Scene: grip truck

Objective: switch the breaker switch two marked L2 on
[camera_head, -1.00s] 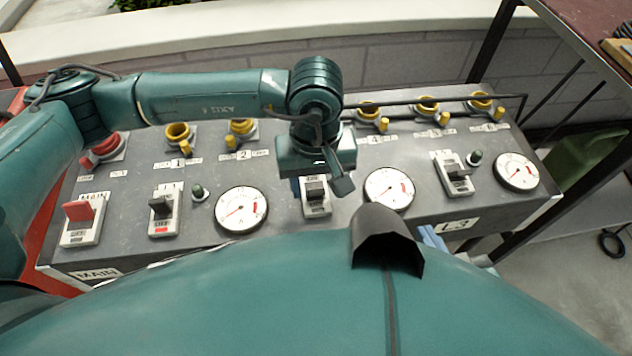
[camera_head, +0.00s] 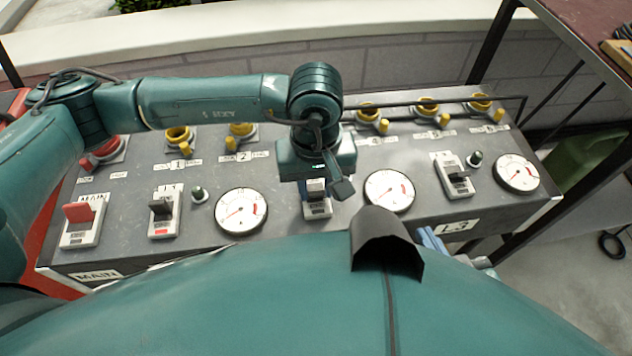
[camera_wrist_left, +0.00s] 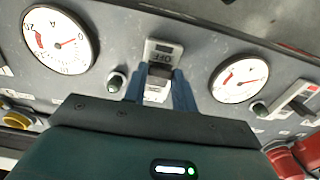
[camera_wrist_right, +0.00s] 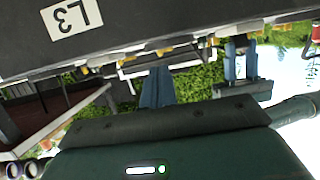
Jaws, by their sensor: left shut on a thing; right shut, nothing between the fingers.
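The L2 breaker switch (camera_head: 318,210) is the middle one on the grey slanted panel, between two round gauges. Its plate (camera_wrist_left: 163,48) also shows in the left wrist view, with an upside-down OFF label beside the dark lever (camera_wrist_left: 159,72). My left gripper (camera_head: 317,187) is over this switch from above, its two blue fingers (camera_wrist_left: 159,90) at either side of the lever and shut on it. The gripper body hides part of the switch in the head view. My right gripper (camera_wrist_right: 155,88) is shut and empty below the panel's front edge, near the L3 label; its blue tip (camera_head: 430,240) shows in the head view.
The red MAIN switch (camera_head: 80,214), L1 switch (camera_head: 163,212) and L3 switch (camera_head: 456,178) stand on the same panel (camera_head: 280,222). Gauges (camera_head: 241,210) (camera_head: 389,190) flank L2. Yellow sockets (camera_head: 178,135) line the back. A dark rack post (camera_head: 492,50) rises at right.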

